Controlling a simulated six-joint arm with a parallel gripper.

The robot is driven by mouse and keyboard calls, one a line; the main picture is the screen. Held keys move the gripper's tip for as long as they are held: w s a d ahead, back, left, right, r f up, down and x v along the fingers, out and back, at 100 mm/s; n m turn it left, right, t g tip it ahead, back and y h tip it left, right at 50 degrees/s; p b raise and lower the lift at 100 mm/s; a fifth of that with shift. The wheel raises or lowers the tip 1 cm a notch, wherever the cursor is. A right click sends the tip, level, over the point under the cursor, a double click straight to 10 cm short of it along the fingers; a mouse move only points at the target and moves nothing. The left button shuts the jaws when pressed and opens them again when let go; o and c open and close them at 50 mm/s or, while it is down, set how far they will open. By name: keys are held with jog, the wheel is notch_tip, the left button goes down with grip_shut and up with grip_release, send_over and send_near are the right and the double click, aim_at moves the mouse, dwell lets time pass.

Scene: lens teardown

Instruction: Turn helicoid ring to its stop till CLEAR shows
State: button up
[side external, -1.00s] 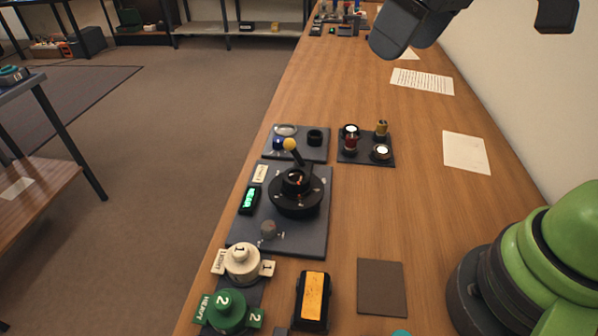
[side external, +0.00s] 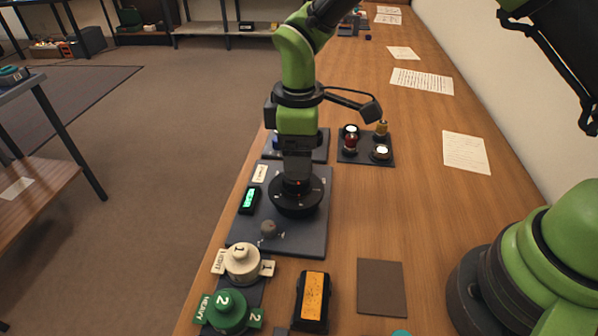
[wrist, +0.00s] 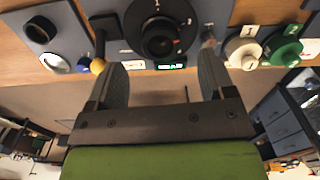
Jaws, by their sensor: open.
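The black helicoid ring (side external: 296,203) sits on a grey plate (side external: 290,238), with its top partly hidden by my gripper (side external: 297,182) in the side view. In the wrist view the round ring (wrist: 160,28) lies beyond and between the two fingers of my gripper (wrist: 163,62). The fingers are apart with nothing between them; contact with the ring cannot be told. A lever with a yellow ball (wrist: 98,66) stands left of the ring in the wrist view. A small display (side external: 249,198) beside the ring is lit green, and also shows in the wrist view (wrist: 171,66); its text is not readable.
A white weight (side external: 243,262) and a green weight (side external: 226,312) stand in front of the plate. An orange-topped black block (side external: 313,298) and a brown pad (side external: 382,288) lie to their right. A tray (side external: 384,158) with small parts stands behind.

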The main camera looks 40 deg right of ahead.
notch_tip(320, 180, down, 5)
jog(key=shift+f, duration=0.15)
jog(key=c, duration=0.9)
